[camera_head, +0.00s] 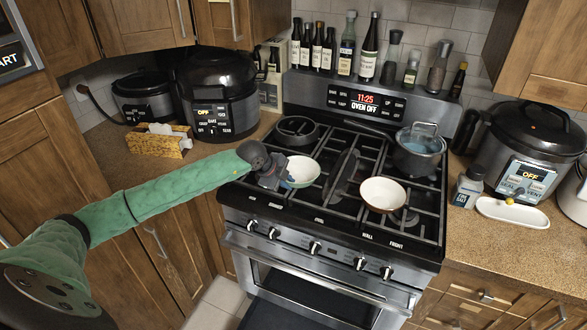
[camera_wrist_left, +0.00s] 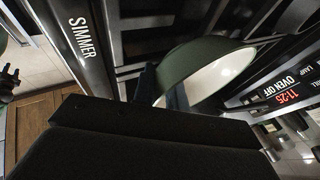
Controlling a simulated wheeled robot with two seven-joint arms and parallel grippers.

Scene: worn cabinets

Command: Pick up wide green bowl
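The wide green bowl (camera_head: 302,172), green outside and pale inside, is at the front left burner of the stove. My left gripper (camera_head: 275,172) is at its left edge. In the left wrist view the bowl (camera_wrist_left: 198,62) shows its green outer wall and white inside beyond the dark gripper body. The two fingers (camera_wrist_left: 164,92) are close together, one on each side of the bowl's near wall, and look shut on it. Their tips are partly hidden. I cannot tell whether the bowl is clear of the grate. My right gripper is not in the head view.
A cream bowl with a brown outside (camera_head: 383,195) sits on the front right burner. A pot with a glass lid (camera_head: 418,150) stands behind it, and a dark pan (camera_head: 297,130) is at the back left. Bottles (camera_head: 345,45) line the stove's back ledge. Cookers (camera_head: 213,95) flank the stove.

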